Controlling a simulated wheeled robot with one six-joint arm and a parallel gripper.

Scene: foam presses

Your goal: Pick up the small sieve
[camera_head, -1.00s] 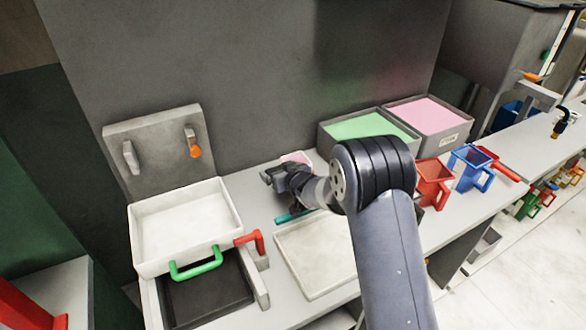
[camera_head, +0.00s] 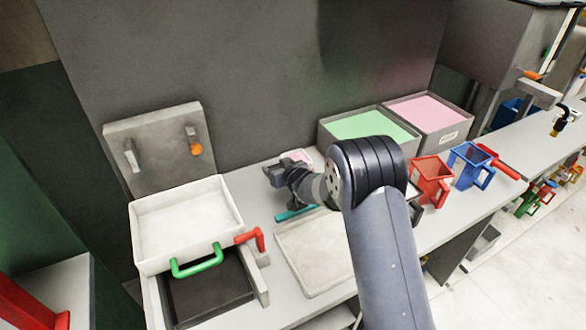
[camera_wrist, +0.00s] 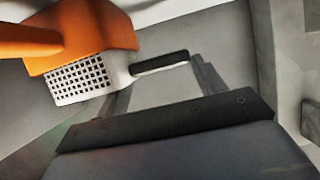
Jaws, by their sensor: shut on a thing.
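The small sieve shows in the wrist view as a white perforated box (camera_wrist: 84,79) with an orange part over it and a dark handle (camera_wrist: 160,62). My gripper (camera_wrist: 163,85) is shut on the sieve, with the dark handle between its fingertips. In the head view my gripper (camera_head: 282,168) is over the back of the counter, near the wall. The sieve cannot be made out clearly there, as my wrist and gripper cover that spot.
A white tray (camera_head: 143,263) with a green handle stands left. A flat pale tray (camera_head: 318,255) and a teal bar (camera_head: 294,213) lie before my gripper. Bins of green (camera_head: 366,128) and pink foam (camera_head: 425,112), and red (camera_head: 431,170) and blue jugs (camera_head: 467,158), stand right.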

